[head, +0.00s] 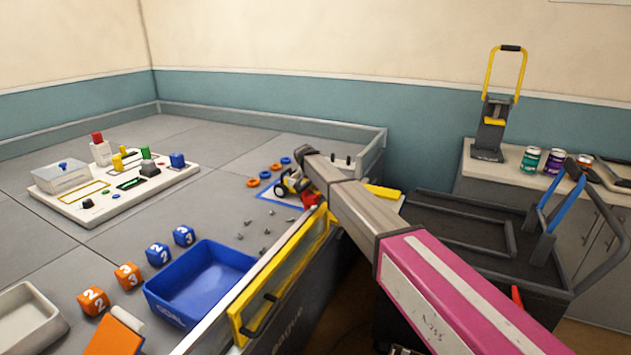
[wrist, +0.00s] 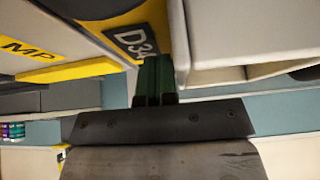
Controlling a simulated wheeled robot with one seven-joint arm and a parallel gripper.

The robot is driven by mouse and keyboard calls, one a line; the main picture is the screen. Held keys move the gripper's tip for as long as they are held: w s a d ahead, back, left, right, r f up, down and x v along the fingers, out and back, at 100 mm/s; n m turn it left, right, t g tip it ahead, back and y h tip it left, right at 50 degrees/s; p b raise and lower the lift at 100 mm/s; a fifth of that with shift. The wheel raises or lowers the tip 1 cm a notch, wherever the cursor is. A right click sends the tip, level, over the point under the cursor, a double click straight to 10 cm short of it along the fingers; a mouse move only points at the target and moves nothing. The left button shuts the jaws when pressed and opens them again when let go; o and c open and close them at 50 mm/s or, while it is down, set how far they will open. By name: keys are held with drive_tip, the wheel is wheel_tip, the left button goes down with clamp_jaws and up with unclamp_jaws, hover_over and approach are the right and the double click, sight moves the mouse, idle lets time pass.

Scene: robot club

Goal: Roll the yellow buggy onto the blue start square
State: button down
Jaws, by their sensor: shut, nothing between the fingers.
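The yellow buggy (head: 284,187), small with dark wheels, stands on the grey table near its right end in the head view. My arm covers part of it. Blue lines (head: 266,196) beside and under the buggy look like the edge of the blue start square; most of it is hidden, so I cannot tell how the buggy sits on it. In the wrist view my gripper (wrist: 154,60) is shut and empty, its dark green fingers close to a yellow panel marked "D34" (wrist: 137,40). I cannot make out its fingers in the head view.
Orange and blue rings (head: 265,175) lie behind the buggy, and a red piece (head: 310,200) is beside it. Small grey bits (head: 262,236) are scattered nearby. A blue bin (head: 205,262) and numbered cubes stand nearer. A raised wall (head: 372,155) edges the table; a black cart (head: 440,215) is right.

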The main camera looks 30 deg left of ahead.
drive_tip(key=shift+a, duration=1.4)
drive_tip(key=shift+s+a, duration=0.15)
drive_tip(key=shift+a, duration=0.5)
drive_tip(key=shift+s+d+f, duration=0.1)
drive_tip(key=shift+d, duration=0.2)
drive_tip(key=shift+d+r, duration=0.7)
drive_tip(key=shift+r, duration=0.25)
wheel_tip(320, 180, up, 9)
drive_tip(key=shift+r, duration=0.15)
drive_tip(key=shift+d, duration=0.1)
